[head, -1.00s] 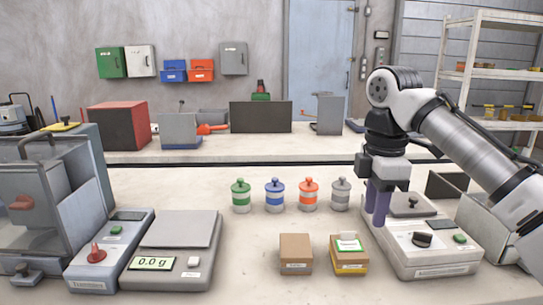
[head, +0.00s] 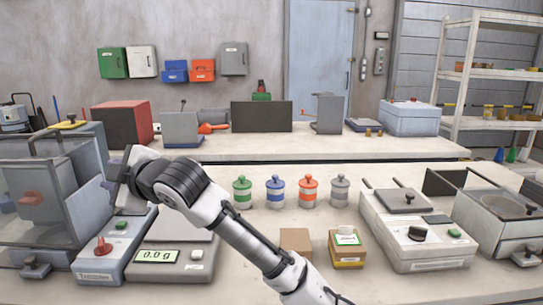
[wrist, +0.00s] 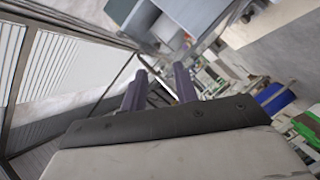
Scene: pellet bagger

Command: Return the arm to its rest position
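My gripper (head: 108,184) is at the left, turned toward the clear-walled machine (head: 38,195) and above the grey unit with the red knob (head: 101,247). In the wrist view my gripper (wrist: 160,84) shows two purple fingers apart, with nothing held between them. The view from the wrist is tilted. I cannot tell whether the fingers touch the machine.
Green (head: 242,194), blue, orange and grey jars stand mid-bench. Two small boxes, one with a green label (head: 346,252), stand in front. The sealer-like unit (head: 420,235) is at the right.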

